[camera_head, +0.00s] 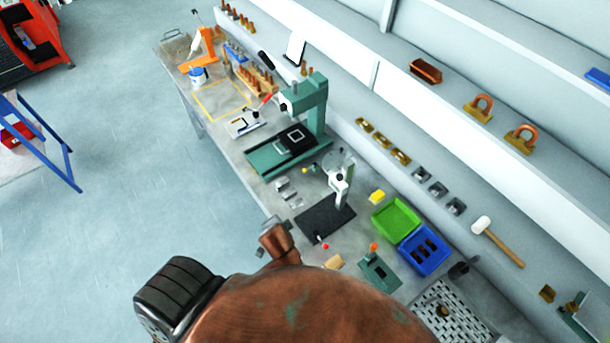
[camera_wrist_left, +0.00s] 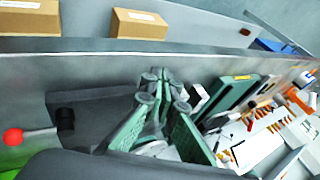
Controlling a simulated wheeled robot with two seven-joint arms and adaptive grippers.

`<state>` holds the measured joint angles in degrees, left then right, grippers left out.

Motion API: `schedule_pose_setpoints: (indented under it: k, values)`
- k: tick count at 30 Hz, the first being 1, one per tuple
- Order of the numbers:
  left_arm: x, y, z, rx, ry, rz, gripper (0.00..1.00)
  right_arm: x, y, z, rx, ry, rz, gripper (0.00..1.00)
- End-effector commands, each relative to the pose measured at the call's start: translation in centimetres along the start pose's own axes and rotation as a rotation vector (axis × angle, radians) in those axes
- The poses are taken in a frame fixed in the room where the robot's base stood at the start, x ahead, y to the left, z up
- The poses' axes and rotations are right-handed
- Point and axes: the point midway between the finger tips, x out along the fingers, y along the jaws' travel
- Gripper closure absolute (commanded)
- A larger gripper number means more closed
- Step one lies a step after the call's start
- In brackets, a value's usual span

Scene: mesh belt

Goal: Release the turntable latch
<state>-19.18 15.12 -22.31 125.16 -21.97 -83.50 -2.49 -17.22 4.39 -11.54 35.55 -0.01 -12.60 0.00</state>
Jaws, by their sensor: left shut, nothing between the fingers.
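A lever with a red ball knob (camera_head: 326,246) shows at the front edge of a dark flat plate (camera_head: 325,220) in the head view; it may be the turntable latch, but I cannot tell for certain. The wrist view shows a red ball (camera_wrist_left: 13,136) on a thin rod running to a black block on a dark plate (camera_wrist_left: 95,105). My left gripper (camera_wrist_left: 160,78) is shut and empty in the wrist view, its green fingers meeting to the right of the black block. In the head view it is hidden. My right gripper is in neither view.
A green press (camera_head: 305,100) and a white-and-grey stand (camera_head: 342,180) stand on the bench behind the plate. A green tray (camera_head: 396,219) and a blue tray (camera_head: 425,262) lie to the right. Cardboard boxes (camera_wrist_left: 139,24) stand on a shelf in the wrist view.

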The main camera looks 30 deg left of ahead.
Motion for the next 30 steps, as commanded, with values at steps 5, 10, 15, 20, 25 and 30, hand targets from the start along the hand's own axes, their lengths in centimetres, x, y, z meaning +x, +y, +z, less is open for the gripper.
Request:
schedule_pose_setpoints:
  k: [5,10,15,20,25,30]
  values:
    - [1.2,-0.9,-4.4,0.177,0.051,-0.144,1.00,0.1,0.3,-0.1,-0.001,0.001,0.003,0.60]
    - [1.5,-1.8,-9.1,0.365,0.112,-0.307,1.00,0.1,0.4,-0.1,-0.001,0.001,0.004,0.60]
    - [1.2,-2.2,-12.7,0.515,0.162,-0.444,1.00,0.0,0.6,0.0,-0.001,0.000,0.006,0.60]
    - [1.1,-2.2,-13.5,0.552,0.175,-0.478,1.00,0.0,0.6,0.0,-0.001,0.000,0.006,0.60]
    - [1.1,-2.2,-13.5,0.549,0.174,-0.475,1.00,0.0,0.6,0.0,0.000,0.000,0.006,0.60]
    - [1.5,-2.4,-13.7,0.549,0.174,-0.475,1.00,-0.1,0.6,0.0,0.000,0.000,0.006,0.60]
